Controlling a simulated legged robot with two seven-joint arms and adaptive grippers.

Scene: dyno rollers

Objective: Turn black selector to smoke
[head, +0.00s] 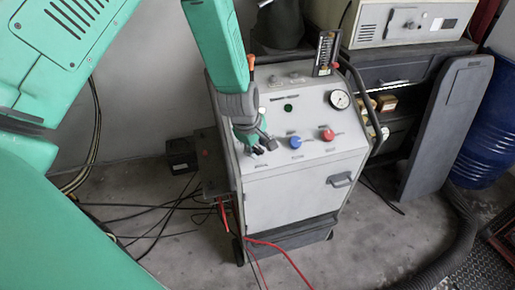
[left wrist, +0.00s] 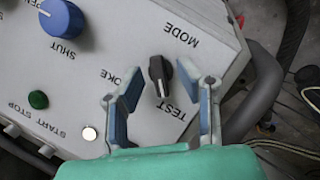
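The black selector (left wrist: 160,75) sits on the machine's light grey panel in the left wrist view, between the printed words MODE, TEST and a partly covered label ending in OKE. A pale mark on the knob points toward the TEST side. My left gripper (left wrist: 168,88) is open, with its blue-padded fingers on either side of the selector and gaps between them and the knob. In the head view my left gripper (head: 263,148) is over the panel's left part and hides the selector. My right gripper is not in view.
The grey machine (head: 290,195) has a blue knob (head: 295,142), a red knob (head: 327,134), a green button (head: 288,107) and a gauge (head: 340,99). A tube handle runs along its right side. Cables lie on the floor at left. A blue barrel (head: 488,130) stands at right.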

